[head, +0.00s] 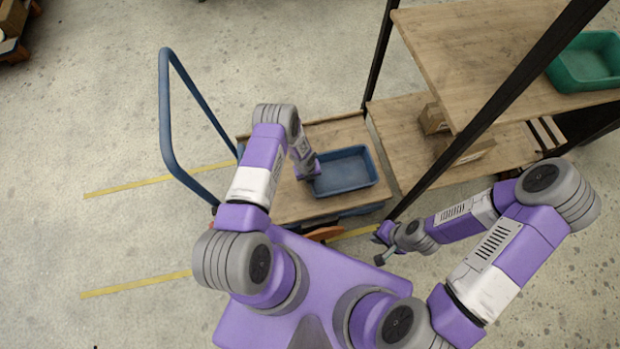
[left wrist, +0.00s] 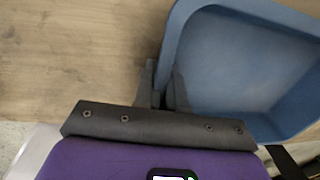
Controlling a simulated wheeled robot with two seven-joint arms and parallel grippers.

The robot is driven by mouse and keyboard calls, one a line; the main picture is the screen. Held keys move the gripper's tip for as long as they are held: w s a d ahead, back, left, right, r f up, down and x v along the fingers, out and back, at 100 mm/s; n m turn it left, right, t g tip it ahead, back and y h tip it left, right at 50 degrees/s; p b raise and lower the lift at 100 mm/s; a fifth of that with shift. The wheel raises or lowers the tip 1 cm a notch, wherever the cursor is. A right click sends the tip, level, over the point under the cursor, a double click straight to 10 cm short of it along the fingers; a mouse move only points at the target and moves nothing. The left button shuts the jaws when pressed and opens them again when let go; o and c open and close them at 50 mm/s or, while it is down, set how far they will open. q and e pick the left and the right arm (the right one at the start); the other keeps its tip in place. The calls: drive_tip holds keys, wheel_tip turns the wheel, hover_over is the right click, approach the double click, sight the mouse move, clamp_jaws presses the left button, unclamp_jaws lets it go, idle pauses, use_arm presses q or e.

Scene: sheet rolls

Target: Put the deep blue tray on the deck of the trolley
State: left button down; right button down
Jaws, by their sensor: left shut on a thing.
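The deep blue tray (head: 345,171) is empty and looks level over the right part of the trolley's wooden deck (head: 290,201). I cannot tell whether its base touches the deck. My left gripper (head: 313,171) is at the tray's left side. In the left wrist view its fingers (left wrist: 165,80) are shut on the rim of the tray (left wrist: 235,60), with one finger on each side of the wall. My right gripper (head: 382,247) hangs beside the trolley's near right corner, away from the tray. Its finger opening is too small to make out.
The trolley's blue push handle (head: 166,110) rises at the left. A wooden shelf rack (head: 480,50) with dark posts stands to the right, holding a green tray (head: 585,65) and a cardboard box (head: 433,119). Bare deck lies left of the blue tray.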

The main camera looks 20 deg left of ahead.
use_arm(q)
drive_tip(key=shift+r, duration=0.1)
drive_tip(key=shift+f, duration=0.2)
drive_tip(key=c, duration=1.2)
unclamp_jaws()
drive_tip(key=shift+r, duration=0.15)
